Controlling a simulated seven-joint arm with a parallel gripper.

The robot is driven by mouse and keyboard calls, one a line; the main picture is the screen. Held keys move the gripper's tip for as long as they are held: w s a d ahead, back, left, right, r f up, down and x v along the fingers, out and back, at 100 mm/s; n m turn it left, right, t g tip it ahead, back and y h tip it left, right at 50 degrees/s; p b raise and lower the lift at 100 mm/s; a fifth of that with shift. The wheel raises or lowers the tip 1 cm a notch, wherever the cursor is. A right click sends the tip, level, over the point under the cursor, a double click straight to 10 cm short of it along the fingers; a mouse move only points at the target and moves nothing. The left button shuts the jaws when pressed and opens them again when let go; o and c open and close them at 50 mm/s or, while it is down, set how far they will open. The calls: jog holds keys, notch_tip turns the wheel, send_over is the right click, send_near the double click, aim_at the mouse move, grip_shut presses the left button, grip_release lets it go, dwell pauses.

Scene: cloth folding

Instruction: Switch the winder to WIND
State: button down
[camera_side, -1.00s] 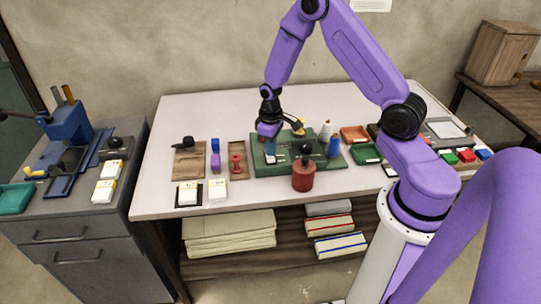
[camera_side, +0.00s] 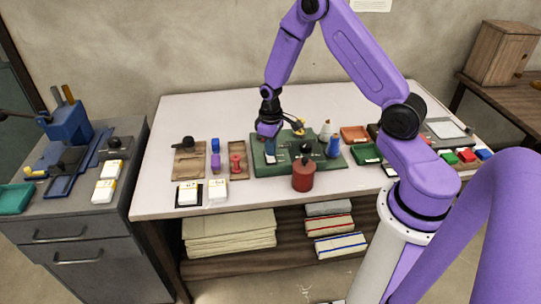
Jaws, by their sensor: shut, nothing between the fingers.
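The winder is a green-based unit (camera_side: 262,170) in the middle of the white table. It carries a dark knob (camera_side: 306,148), small white label plates and a yellow part (camera_side: 298,127) at its back. My gripper (camera_side: 269,152) is shut and empty, pointing down over the left part of the green base, beside a small upright switch-like part. I cannot tell whether the fingertips touch it. The lettering on the plates is too small to read, so the switch position cannot be told.
A red round container (camera_side: 303,176) stands at the winder's front edge. A blue bottle (camera_side: 334,146) and a white bottle (camera_side: 325,130) stand at its right. Orange (camera_side: 354,134) and green trays (camera_side: 366,153) lie further right. A wooden board with a red spool (camera_side: 236,163) lies left.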

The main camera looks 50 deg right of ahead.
aim_at(271, 159)
jog(key=shift+f, duration=1)
dwell(0.8)
jog(key=shift+r, duration=3.5)
